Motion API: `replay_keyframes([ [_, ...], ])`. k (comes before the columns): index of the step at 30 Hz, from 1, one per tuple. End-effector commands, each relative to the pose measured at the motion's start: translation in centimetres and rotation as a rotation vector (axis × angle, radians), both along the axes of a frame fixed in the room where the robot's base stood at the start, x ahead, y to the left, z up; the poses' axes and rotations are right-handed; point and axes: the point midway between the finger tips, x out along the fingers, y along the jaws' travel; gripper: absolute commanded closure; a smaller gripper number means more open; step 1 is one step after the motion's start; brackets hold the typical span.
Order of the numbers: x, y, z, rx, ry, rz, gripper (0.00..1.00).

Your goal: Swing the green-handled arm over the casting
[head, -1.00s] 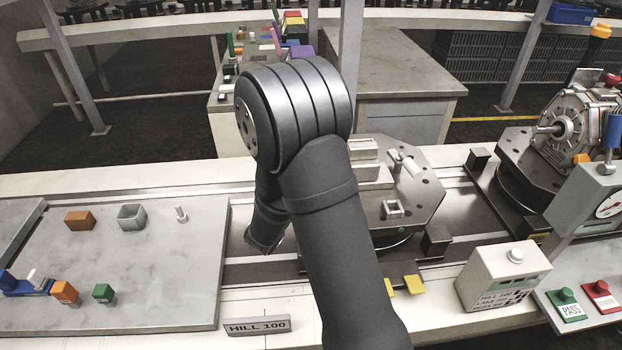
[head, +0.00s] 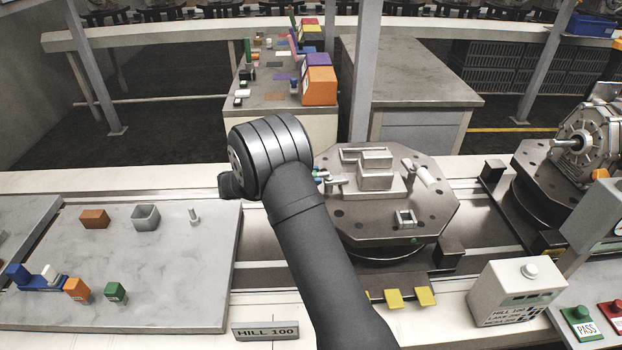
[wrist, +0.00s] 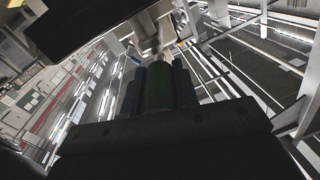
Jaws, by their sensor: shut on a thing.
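The casting (head: 376,180) is a grey stepped block on the octagonal fixture plate (head: 365,228) in the head view. The green handle (wrist: 157,90) stands between the two blue-padded fingers of my gripper (wrist: 157,82) in the wrist view, and the gripper is shut on it. In the head view my dark arm link hides most of the gripper. Only small blue and green bits show at the casting's left side, next to a short metal piece (head: 336,183). Whether the swing arm lies over the casting cannot be told.
A white cylinder (head: 423,175) and a small square metal frame (head: 405,218) sit on the plate's right part. A second fixture (head: 535,195) carries a geared housing (head: 585,135) at right. A white control box (head: 515,290) stands in front. A grey board (head: 150,285) with small blocks lies left.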

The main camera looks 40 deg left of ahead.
Motion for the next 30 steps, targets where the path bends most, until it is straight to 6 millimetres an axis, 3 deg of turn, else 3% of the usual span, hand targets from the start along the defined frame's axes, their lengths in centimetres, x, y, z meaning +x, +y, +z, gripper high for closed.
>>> replay_keyframes([
  [10,0.56,0.5,0.02,-0.001,-0.003,-0.136,1.0],
  [26,0.68,0.54,0.1,0.001,-0.003,-0.159,1.0],
  [27,0.69,0.55,0.11,0.001,-0.003,-0.159,0.67],
  [30,0.67,0.57,0.09,0.001,-0.003,-0.158,0.51],
])
